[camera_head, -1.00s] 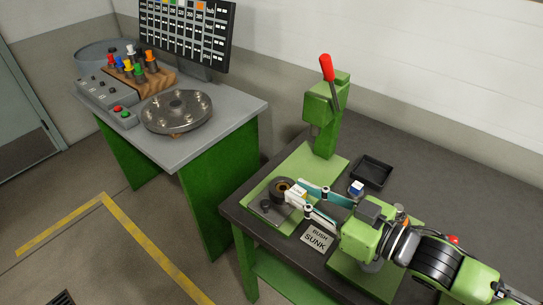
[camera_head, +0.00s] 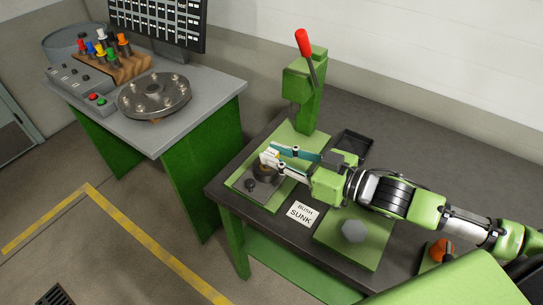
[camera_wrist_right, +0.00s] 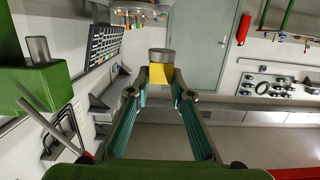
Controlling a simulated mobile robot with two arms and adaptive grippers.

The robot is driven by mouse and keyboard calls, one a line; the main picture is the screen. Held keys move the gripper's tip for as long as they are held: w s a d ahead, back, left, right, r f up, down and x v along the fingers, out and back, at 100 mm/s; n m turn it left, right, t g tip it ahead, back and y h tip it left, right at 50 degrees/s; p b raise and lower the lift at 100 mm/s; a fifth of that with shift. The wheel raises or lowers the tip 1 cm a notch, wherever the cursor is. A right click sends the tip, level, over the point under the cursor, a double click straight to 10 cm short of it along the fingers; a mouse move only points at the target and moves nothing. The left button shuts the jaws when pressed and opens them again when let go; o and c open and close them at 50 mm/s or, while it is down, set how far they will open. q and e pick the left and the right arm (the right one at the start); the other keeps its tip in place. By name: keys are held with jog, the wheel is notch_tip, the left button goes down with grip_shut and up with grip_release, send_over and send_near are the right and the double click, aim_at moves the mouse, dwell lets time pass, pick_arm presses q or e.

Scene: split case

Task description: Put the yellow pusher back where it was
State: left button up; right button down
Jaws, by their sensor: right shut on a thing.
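My right gripper (camera_head: 272,160) is shut on the yellow pusher, over the front-left of the green press base. In the right wrist view the yellow pusher (camera_wrist_right: 160,74) sits between the fingertips, a yellow block with a grey round end up. In the head view the fingers hide most of it. A dark round bush (camera_head: 263,172) stands on the press plate just below the fingertips. A wooden rack (camera_head: 128,70) with several coloured pushers stands on the grey table at the left; one in it also looks yellow. My left gripper is not in view.
The green press (camera_head: 305,90) with a red lever rises behind the gripper. A black tray (camera_head: 357,143) lies behind my arm. A "BUSH SUNK" card (camera_head: 301,213) lies in front. A round grey disc (camera_head: 154,96) and a monitor (camera_head: 160,20) are on the grey table. Floor shows between the tables.

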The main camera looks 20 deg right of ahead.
jog(key=w+f, duration=0.1)
jog(key=w, duration=0.1)
jog(key=w+d+f+p, duration=0.1)
jog(key=w+f, duration=0.3)
jog(key=w, duration=0.1)
jog(key=shift+w+d+f, duration=0.1)
jog(key=shift+d+f, duration=0.1)
jog(key=shift+f, duration=0.05)
jog(key=shift+w+d+f, duration=0.1)
jog(key=shift+w+f, duration=0.45)
jog(key=shift+f, duration=0.2)
jog(key=f+p, duration=0.2)
jog(key=shift+w+f, duration=0.3)
jog(key=shift+d+f, duration=0.1)
jog(key=shift+f, duration=0.15)
jog(key=shift+s+f, duration=0.1)
jog(key=shift+f, duration=0.1)
jog(key=shift+f, duration=0.15)
jog(key=c, duration=1.8)
grip_release()
